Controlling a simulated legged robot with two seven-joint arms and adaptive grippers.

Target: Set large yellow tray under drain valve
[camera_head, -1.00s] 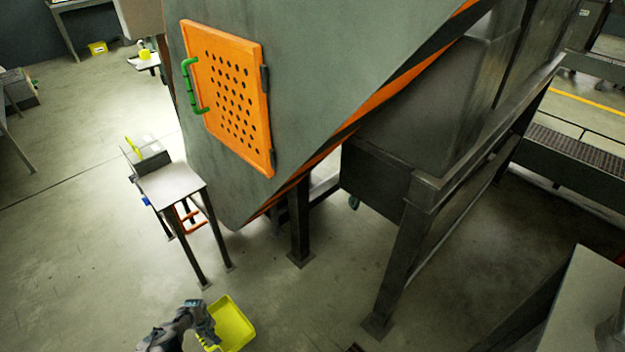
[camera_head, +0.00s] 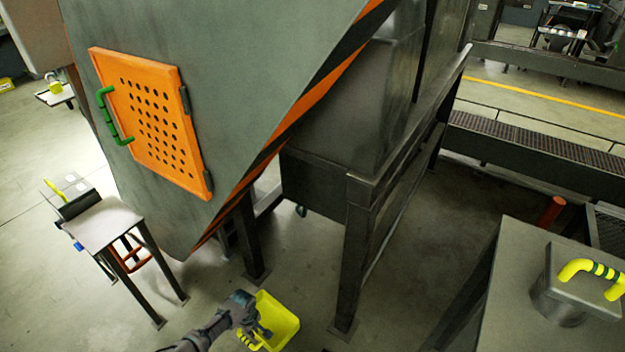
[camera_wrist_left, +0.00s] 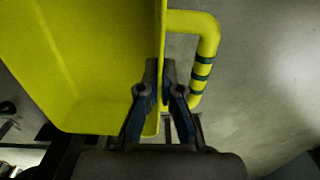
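The large yellow tray (camera_head: 281,316) is at the bottom of the head view, above the floor and in front of the machine's legs. My left gripper (camera_head: 262,331) is at its left side. In the left wrist view, my left gripper (camera_wrist_left: 163,78) has one finger on each side of the tray's wall (camera_wrist_left: 80,60), pinching it beside the green-banded yellow handle (camera_wrist_left: 213,45). A small dark round fitting (camera_head: 301,210) hangs under the grey box; I cannot tell if it is the drain valve. My right gripper is not in view.
The machine's legs (camera_head: 350,265) stand beyond and right of the tray. A small metal table (camera_head: 105,222) stands at left. A grey block (camera_head: 500,290) with a yellow-handled lid (camera_head: 590,272) is at lower right. Floor is open at lower left.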

